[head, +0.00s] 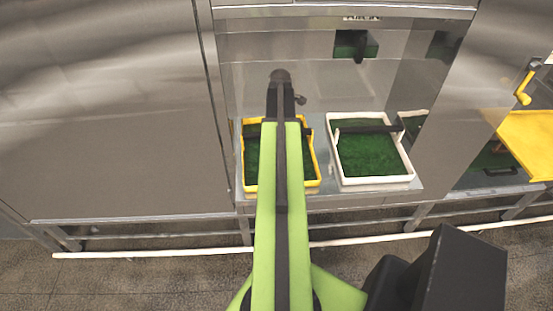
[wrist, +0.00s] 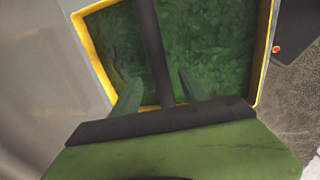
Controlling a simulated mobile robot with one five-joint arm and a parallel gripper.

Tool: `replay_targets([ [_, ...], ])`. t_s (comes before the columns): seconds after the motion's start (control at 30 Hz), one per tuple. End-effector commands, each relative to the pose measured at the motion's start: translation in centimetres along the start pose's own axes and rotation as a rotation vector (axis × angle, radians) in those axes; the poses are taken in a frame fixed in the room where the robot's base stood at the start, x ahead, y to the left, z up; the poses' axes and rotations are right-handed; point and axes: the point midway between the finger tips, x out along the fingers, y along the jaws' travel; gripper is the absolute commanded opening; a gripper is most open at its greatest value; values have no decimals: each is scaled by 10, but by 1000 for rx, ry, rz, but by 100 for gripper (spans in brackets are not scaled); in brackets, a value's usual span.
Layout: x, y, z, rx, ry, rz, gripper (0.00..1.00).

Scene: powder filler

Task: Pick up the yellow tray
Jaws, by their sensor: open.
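The yellow tray (head: 312,165) stands on a metal shelf in the machine's recess in the head view. It is yellow-rimmed, holds green material, and has a dark bar across it. My arm hides its middle in that view. In the wrist view the yellow tray (wrist: 264,50) fills the upper middle, with its dark bar running down towards my gripper (wrist: 158,92). My gripper is open, with one finger on each side of the bar in the picture. I cannot tell whether the fingers touch the bar. In the head view the gripper is hidden behind my arm.
A white tray (head: 418,178) with green contents stands just right of the yellow one. Metal panels (head: 100,110) flank the recess. A white rail (head: 160,253) runs low in front of the shelf. A yellow chute (head: 528,140) is at the far right.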

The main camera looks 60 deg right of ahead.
Motion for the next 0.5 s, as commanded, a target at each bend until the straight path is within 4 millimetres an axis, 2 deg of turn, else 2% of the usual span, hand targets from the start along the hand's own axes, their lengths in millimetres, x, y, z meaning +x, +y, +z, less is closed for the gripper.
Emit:
replay_targets([
  [0.03,22,-1,1,1,0,0,52],
  [0.1,32,-1,1,1,0,0,52],
  [0.33,34,0,1,2,0,0,52],
  [0.5,56,-2,1,2,0,0,52],
])
